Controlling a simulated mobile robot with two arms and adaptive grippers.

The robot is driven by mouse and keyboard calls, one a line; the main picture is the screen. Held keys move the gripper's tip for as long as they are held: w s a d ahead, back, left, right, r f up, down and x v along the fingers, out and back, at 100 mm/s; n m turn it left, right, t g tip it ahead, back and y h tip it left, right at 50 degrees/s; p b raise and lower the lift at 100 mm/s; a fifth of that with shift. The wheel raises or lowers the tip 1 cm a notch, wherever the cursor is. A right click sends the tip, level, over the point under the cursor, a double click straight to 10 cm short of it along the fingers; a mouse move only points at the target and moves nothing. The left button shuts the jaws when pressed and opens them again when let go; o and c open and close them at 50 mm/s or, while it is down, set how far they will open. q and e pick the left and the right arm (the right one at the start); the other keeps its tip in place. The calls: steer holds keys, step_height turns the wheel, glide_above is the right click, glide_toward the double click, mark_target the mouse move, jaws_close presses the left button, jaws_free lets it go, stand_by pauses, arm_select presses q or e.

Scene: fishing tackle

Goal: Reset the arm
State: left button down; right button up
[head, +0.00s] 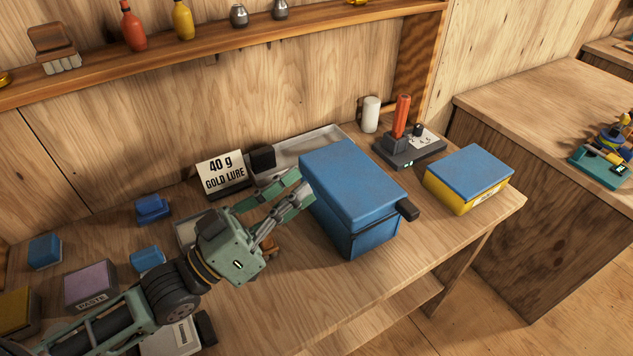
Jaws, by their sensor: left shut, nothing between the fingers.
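My left arm comes in from the lower left, and its green gripper (302,184) is over the bench. The gripper is shut with nothing between its fingers. Its fingertips are close to the left side of a large blue box (352,185) with a dark handle; I cannot tell whether they touch it. The gripper hides part of a small tray behind it. My right gripper is not in view.
A sign reading "40 g GOLD LURE" (220,174) and a shallow grey tray (318,150) stand behind. A device with a red lever (402,116) and a blue-lidded yellow box (468,178) are at right. Small boxes crowd the left. The front right bench is clear.

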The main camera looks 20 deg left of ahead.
arm_select(q)
steer(key=shift+v, duration=1.2)
